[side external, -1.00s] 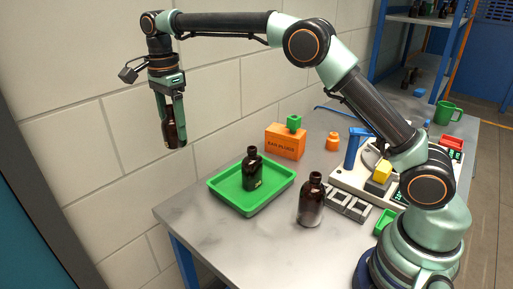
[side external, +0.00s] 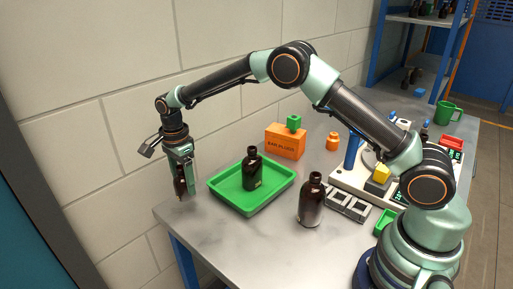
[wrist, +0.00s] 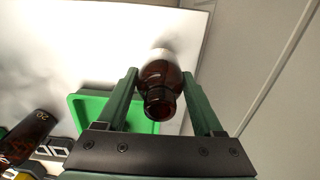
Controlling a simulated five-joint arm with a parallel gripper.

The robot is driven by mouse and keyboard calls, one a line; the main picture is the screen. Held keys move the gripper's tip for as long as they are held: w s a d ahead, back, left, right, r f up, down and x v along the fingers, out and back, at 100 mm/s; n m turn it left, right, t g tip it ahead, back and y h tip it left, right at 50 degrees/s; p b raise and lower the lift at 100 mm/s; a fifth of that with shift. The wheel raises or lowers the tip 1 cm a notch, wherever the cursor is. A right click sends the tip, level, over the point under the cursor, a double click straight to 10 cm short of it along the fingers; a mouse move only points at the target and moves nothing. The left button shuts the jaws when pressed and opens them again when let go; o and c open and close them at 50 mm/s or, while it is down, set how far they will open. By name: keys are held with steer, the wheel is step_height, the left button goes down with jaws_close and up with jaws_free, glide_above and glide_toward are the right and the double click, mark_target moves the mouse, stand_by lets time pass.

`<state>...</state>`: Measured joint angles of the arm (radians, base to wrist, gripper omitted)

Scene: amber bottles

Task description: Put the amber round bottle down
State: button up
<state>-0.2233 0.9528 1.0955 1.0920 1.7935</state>
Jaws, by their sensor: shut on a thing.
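My gripper (side external: 183,172) points down at the far left corner of the table and is shut on an amber round bottle (side external: 180,188). In the wrist view, the bottle (wrist: 160,88) sits between the two fingers (wrist: 160,78), its open neck toward the camera. The bottle looks upright and low, close to the table top. I cannot tell whether its base touches. A second amber bottle (side external: 251,170) stands in the green tray (side external: 226,207). A third amber bottle (side external: 311,203) stands on the table right of the tray.
The green tray (wrist: 92,102) lies just left of the held bottle in the wrist view. An orange box (side external: 285,143) stands behind the tray. A grey rack (side external: 347,206) is beside the third bottle. The wall is close behind the gripper. The table's front left (side external: 205,238) is clear.

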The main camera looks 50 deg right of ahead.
mark_target(185, 190)
steer(key=shift+f, duration=1.65)
steer(key=shift+f, duration=0.1)
steer(key=o, duration=1.4)
steer(key=shift+o, duration=0.2)
